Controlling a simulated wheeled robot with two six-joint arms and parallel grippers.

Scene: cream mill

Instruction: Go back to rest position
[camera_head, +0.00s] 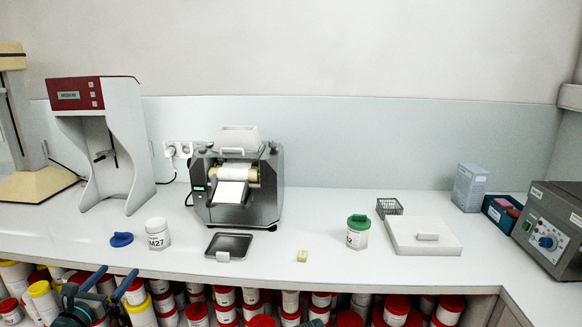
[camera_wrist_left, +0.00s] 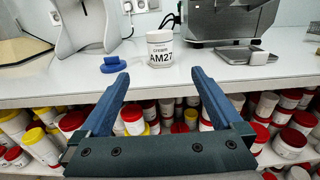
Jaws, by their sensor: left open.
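My left gripper (camera_head: 113,283) shows at the bottom left of the head view, below the counter's front edge and in front of the shelf of jars. In the left wrist view its two blue fingers (camera_wrist_left: 156,82) are spread apart with nothing between them. The white jar marked AM27 (camera_wrist_left: 160,48) stands upright on the counter beyond the fingertips, apart from them. That jar also shows in the head view (camera_head: 157,234), open at the top, beside a blue lid (camera_head: 121,239) lying on the counter.
The counter's front edge (camera_head: 270,272) lies just beyond my left gripper. Many red-lidded jars (camera_head: 262,321) fill the shelf below.

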